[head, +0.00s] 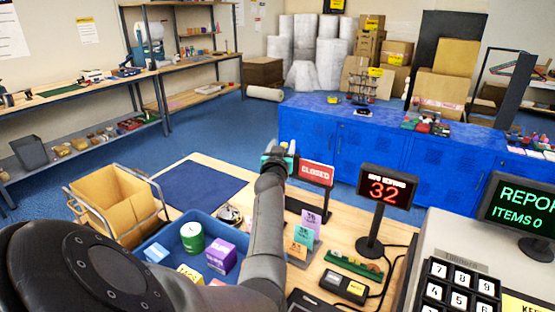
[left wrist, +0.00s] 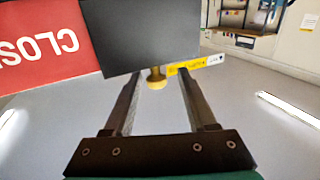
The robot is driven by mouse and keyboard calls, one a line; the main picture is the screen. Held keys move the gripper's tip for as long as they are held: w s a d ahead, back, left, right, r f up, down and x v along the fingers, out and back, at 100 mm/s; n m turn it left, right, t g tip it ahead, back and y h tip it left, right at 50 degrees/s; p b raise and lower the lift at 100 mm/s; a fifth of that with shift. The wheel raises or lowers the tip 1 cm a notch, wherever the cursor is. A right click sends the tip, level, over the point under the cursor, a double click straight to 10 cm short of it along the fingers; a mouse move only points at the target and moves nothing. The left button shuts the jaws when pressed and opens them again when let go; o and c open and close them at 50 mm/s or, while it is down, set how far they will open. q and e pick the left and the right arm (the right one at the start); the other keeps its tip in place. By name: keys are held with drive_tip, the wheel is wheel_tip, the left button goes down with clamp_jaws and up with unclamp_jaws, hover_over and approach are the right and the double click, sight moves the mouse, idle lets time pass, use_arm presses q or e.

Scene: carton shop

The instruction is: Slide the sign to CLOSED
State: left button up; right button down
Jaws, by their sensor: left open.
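The sign stands on the wooden counter, in the middle of the head view. Its red CLOSED face (head: 317,173) shows there, and part of it (left wrist: 40,45) shows at the left of the left wrist view. Beside it in the wrist view is a dark sliding panel (left wrist: 140,32) with a small brass knob (left wrist: 156,80) at its lower edge. My left gripper (head: 280,158) is at the sign's left end. In the wrist view its open fingers (left wrist: 158,82) are on either side of the knob, apart from it. My right gripper is not in view.
A blue tray (head: 165,235) with a green can and boxes sits left of my forearm. A lit number display (head: 386,190) stands right of the sign, with coloured cards (head: 303,238) in front of it. A blue cabinet (head: 370,155) is behind.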

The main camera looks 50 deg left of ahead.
use_arm(q)
drive_tip(key=p+v, duration=0.1)
drive_tip(key=v, duration=1.3)
drive_tip(key=shift+s+p, duration=0.2)
drive_tip(key=shift+p, duration=0.1)
drive_tip(key=shift+d+r, duration=0.1)
drive_tip(key=shift+d, duration=0.05)
